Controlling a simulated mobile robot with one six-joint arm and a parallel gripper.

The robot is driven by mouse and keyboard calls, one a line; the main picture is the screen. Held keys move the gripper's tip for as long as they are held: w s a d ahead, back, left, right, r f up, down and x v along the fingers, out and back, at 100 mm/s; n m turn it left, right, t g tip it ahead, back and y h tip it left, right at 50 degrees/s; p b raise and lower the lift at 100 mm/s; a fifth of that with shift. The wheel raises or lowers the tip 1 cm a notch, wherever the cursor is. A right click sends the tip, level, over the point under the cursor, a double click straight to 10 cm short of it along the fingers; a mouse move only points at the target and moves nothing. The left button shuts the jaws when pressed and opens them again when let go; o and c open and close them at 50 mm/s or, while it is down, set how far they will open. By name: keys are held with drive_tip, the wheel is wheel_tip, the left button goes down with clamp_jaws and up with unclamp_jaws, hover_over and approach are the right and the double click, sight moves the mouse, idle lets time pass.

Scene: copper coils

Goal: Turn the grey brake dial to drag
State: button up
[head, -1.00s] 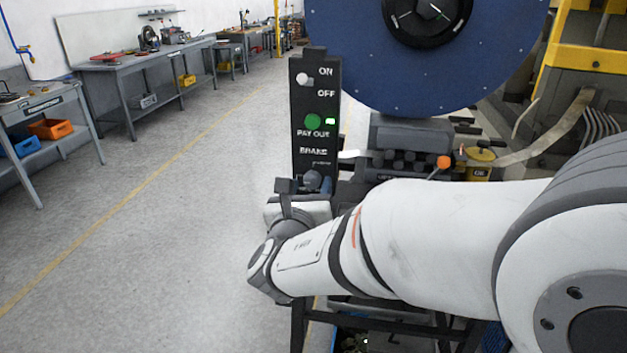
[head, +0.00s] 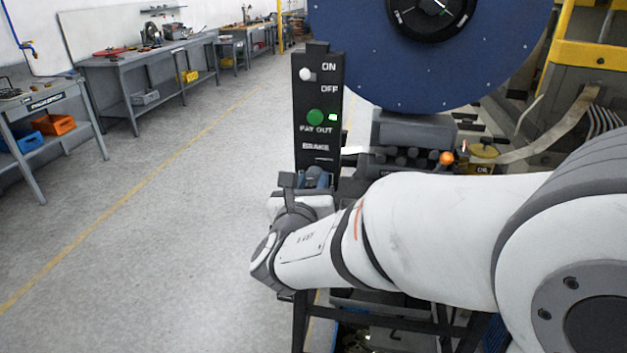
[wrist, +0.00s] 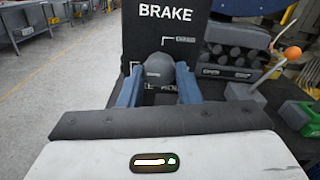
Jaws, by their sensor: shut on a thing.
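The grey brake dial (wrist: 159,69) is a round knob on the black control panel (wrist: 190,18), under the white word BRAKE, in the wrist view. My gripper (wrist: 160,84) has its two blue fingers on either side of the dial, shut on it. Small white labels with bracket lines stand above right and below the dial; they are partly hidden or too small to read surely. In the head view my gripper (head: 316,178) is at the lower part of the panel (head: 318,110), and my wrist mostly hides the dial.
Above BRAKE are a white ON/OFF switch (head: 305,74) and a green PAY OUT button (head: 315,116) with a lit green lamp. A large blue reel (head: 420,60) stands right of the panel. An orange-knobbed lever (head: 446,158) is to the right. The floor at left is clear.

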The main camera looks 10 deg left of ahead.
drive_tip(key=shift+f+b, duration=0.15)
drive_tip(key=shift+b, duration=0.25)
drive_tip(key=m+b, duration=0.1)
drive_tip(key=b, duration=0.1)
drive_tip(key=m+b, duration=0.1)
drive_tip(key=b, duration=0.1)
drive_tip(key=m+b, duration=0.2)
drive_tip(key=shift+f, duration=0.25)
drive_tip(key=m+b, duration=0.5)
drive_tip(key=b, duration=0.4)
drive_tip(key=m+b, duration=0.5)
drive_tip(key=b, duration=0.3)
drive_tip(key=shift+m, duration=0.3)
drive_tip(key=m+b, duration=0.1)
drive_tip(key=b, duration=0.1)
drive_tip(key=m+b, duration=0.2)
drive_tip(key=shift+r, duration=0.3)
drive_tip(key=shift+r, duration=0.1)
drive_tip(key=o, duration=1)
drive_tip(key=shift+c, duration=0.2)
